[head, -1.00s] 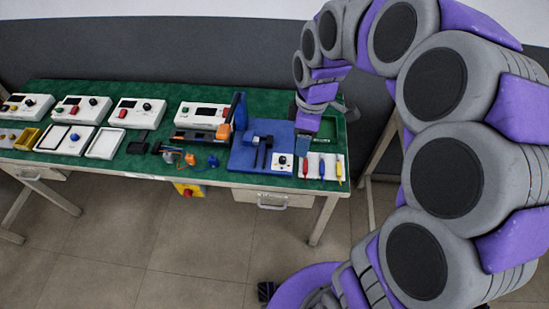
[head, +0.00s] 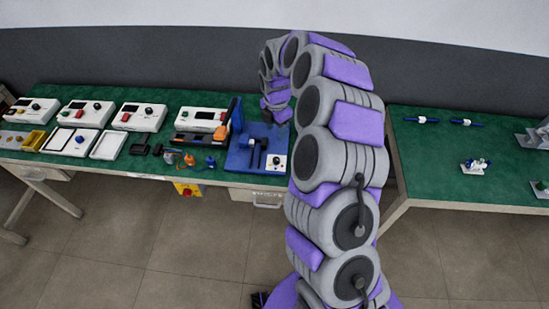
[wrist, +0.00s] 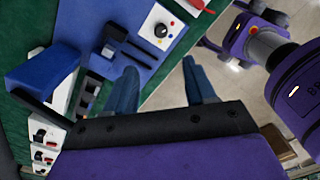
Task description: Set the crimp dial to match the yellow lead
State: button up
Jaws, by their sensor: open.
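The crimp dial (head: 276,162) is a black knob on a small white plate at the front right of a blue base. In the wrist view the dial (wrist: 160,31) has small coloured dots beside it; I cannot tell clearly which one it points to. My gripper (wrist: 160,88) is open and empty, with the dial beyond its fingertips, apart from them. In the head view my gripper is over the back of the blue base, largely hidden by the arm. The yellow lead is not visible now.
The blue base (head: 240,159) carries a black lever (head: 254,152) and a tall blue upright (head: 237,115). White instruments (head: 143,116) and trays line the green bench (head: 175,101) to the left. Another green table (head: 430,175) stands to the right, beyond a gap.

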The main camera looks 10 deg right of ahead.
aim_at(276, 159)
notch_tip(276, 159, down, 16)
jog(key=b, duration=0.3)
jog(key=shift+d+f, duration=0.1)
jog(key=shift+c, duration=0.4)
grip_shut()
